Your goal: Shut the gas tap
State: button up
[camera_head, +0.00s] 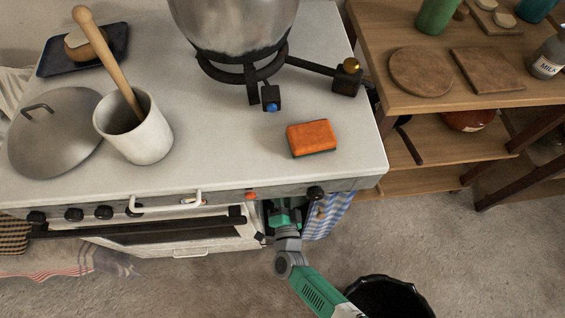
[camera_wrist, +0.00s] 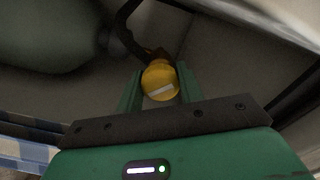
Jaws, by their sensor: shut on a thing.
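The gas tap is a round yellow knob (camera_wrist: 160,82) with a pale bar across its face, in the middle of the wrist view. The bar lies close to level, tilted slightly. Behind the knob is a brownish fitting, and a black hose runs up from it. My gripper (camera_wrist: 161,72) is shut on the knob, with one green finger on each side. A large grey-green rounded body (camera_wrist: 50,35), likely a gas cylinder, fills the upper left. In the head view my gripper reaches into an opening under the worktop, and the tap is hidden there.
The worktop (camera_head: 220,150) overhangs my gripper. A blue checked cloth (camera_head: 328,213) hangs just right of it, and an oven door (camera_head: 170,235) is to the left. A black bin (camera_head: 390,297) stands near my arm. A burner with blue (camera_head: 271,106) and yellow (camera_head: 351,65) knobs carries a pot (camera_head: 225,25).

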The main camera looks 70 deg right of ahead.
jog(key=m+b, duration=0.2)
jog(key=m, duration=0.3)
jog(key=shift+m+b, duration=0.65)
jog(key=shift+m, duration=1.35)
jog(key=shift+r, duration=0.1)
jog(key=o, duration=1)
jog(key=p+v, duration=0.2)
jog(key=v, duration=0.5)
jog(key=shift+a, duration=0.4)
jog(key=shift+s, duration=0.15)
